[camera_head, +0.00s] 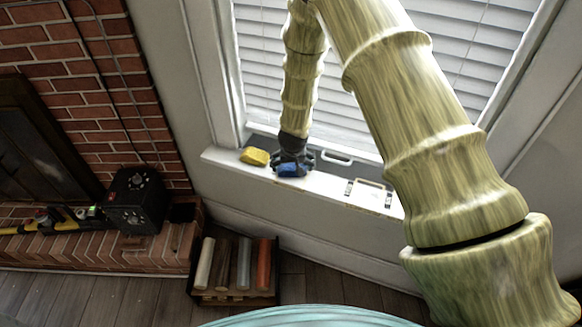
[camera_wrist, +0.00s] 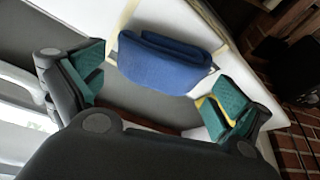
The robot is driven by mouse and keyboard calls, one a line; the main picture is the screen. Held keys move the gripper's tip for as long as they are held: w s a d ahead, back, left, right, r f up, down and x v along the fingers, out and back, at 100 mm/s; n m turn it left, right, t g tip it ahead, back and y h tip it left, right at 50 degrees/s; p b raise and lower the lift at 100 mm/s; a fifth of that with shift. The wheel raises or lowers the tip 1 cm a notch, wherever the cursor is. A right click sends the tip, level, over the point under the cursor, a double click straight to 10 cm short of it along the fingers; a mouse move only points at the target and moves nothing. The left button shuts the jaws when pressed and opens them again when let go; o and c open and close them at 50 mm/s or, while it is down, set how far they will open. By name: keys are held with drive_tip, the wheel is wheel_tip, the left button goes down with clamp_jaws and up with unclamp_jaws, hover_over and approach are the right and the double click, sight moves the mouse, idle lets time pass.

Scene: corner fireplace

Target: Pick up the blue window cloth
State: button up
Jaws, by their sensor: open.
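The blue window cloth (camera_head: 289,170) is a small folded blue pad on the white window sill. In the wrist view the cloth (camera_wrist: 168,62) lies ahead of the gap between the fingers, with no finger visibly touching it. My gripper (camera_head: 291,160) is over the sill right at the cloth. It is open, with its two green-padded fingers (camera_wrist: 155,92) spread wide on either side. A yellow cloth (camera_head: 255,157) lies on the sill just left of my gripper. A bit of yellow (camera_wrist: 208,106) shows behind the right finger in the wrist view.
The window with white blinds (camera_head: 350,110) rises behind the sill (camera_head: 330,188). A white handled item (camera_head: 369,192) sits on the sill to the right. A crate of rolls (camera_head: 235,298) stands on the floor below. A black box (camera_head: 135,200) stands on the brick hearth at left.

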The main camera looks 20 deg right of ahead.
drive_tip(key=shift+w+f, duration=0.15)
drive_tip(key=shift+f, duration=0.25)
drive_tip(key=c, duration=0.7)
drive_tip(key=shift+r+b, duration=0.3)
drive_tip(key=shift+r, duration=0.45)
wheel_tip(320, 180, up, 2)
drive_tip(key=shift+b, duration=0.3)
drive_tip(key=s+a+b, duration=0.1)
drive_tip(key=s, duration=0.4)
drive_tip(key=s+a+r+b, duration=0.1)
drive_tip(key=s+a, duration=0.1)
drive_tip(key=s, duration=0.3)
drive_tip(key=s+a+b, duration=0.1)
drive_tip(key=s, duration=0.4)
drive_tip(key=shift+s+a+r, duration=0.2)
drive_tip(key=shift+r, duration=0.05)
